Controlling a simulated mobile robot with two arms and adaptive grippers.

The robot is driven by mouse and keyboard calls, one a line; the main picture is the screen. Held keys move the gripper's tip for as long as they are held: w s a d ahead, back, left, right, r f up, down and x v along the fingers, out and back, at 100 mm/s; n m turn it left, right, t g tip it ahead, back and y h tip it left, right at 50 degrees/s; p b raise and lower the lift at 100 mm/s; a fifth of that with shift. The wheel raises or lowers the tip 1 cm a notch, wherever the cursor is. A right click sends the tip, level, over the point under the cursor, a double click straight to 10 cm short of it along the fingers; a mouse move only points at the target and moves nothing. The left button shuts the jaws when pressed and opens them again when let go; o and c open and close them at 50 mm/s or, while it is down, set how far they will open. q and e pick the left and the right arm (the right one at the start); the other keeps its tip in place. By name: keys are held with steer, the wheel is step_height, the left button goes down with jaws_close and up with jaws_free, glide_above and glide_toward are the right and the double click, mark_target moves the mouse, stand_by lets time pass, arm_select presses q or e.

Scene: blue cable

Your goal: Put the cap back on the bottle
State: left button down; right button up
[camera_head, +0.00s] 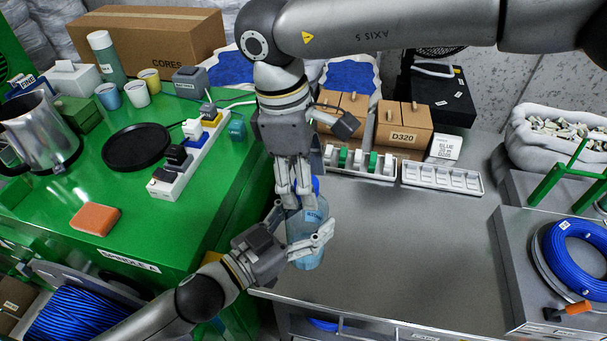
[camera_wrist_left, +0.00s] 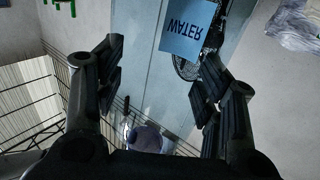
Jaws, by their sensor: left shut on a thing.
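The clear bluish water bottle (camera_head: 306,259) stands near the left edge of the grey worktop, beside the green cabinet. My left gripper (camera_head: 308,238) is shut around its body from the lower left. In the left wrist view, the bottle's blue WATER label (camera_wrist_left: 188,28) shows between the fingers (camera_wrist_left: 160,85). My right gripper (camera_head: 296,198) points down from above at the bottle's top. A small blue patch, likely the cap (camera_head: 316,185), shows behind its fingers. The fingers hide the bottle's neck, so I cannot tell whether they grip the cap or whether it touches the bottle.
A white power strip (camera_head: 188,158), black plate (camera_head: 136,147) and orange sponge (camera_head: 95,219) are on the green cabinet. Boxes (camera_head: 403,127) and white racks (camera_head: 442,177) stand at the back of the worktop. A blue cable coil (camera_head: 580,259) is right. The worktop's middle is clear.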

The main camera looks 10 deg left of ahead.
steer(key=shift+s, duration=0.1)
step_height(320, 180, up, 12)
steer(key=a, duration=0.2)
stand_by(0.4)
steer(key=shift+f, duration=0.1)
stand_by(0.4)
